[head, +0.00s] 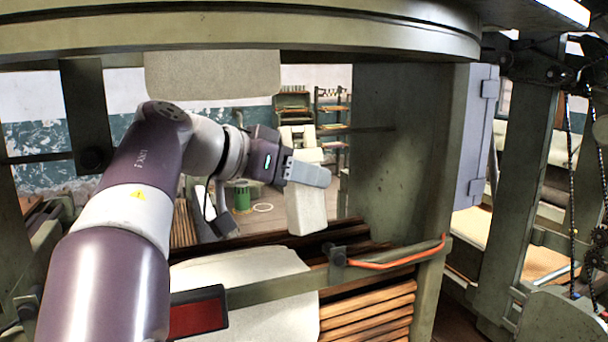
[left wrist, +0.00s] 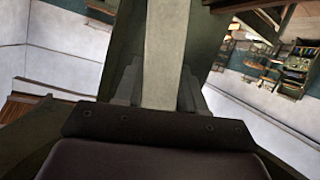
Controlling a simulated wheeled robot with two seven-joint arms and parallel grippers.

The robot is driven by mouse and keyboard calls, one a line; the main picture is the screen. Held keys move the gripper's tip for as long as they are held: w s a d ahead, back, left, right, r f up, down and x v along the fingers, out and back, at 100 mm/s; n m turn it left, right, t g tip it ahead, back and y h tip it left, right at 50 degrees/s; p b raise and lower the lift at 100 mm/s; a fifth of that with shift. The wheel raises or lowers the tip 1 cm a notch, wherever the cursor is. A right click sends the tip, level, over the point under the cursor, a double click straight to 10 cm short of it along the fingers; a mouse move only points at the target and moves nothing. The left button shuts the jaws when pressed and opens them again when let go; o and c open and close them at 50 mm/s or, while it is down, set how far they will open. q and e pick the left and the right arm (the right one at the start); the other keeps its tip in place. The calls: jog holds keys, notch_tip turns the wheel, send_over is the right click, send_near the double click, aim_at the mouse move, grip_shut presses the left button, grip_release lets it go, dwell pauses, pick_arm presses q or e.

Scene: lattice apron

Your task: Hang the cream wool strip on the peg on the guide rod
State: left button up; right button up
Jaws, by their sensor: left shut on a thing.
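My left gripper (head: 308,172) is shut on the cream wool strip (head: 308,210). Part of the strip shows above the jaws, and a wider length hangs below them, over dark slats. In the left wrist view the strip (left wrist: 165,50) runs away from between the fingers (left wrist: 155,95). My right gripper is not in view.
A green-grey frame bar (head: 290,287) with an orange curved handle (head: 400,260) crosses below the gripper. A cream sheet (head: 240,265) lies behind that bar. Another cream piece (head: 212,75) hangs under the curved top beam. The olive panel (head: 395,150) stands right of the strip.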

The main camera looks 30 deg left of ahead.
pick_arm(q)
jog(key=shift+w+a, duration=0.15)
jog(key=shift+w, duration=0.1)
jog(key=shift+s+d+r+p, duration=0.15)
jog(key=shift+s+d+p, duration=0.15)
jog(key=shift+s, duration=0.25)
jog(key=shift+w+a, duration=0.1)
jog(key=shift+w, duration=0.05)
jog(key=shift+p, duration=0.4)
dwell(0.7)
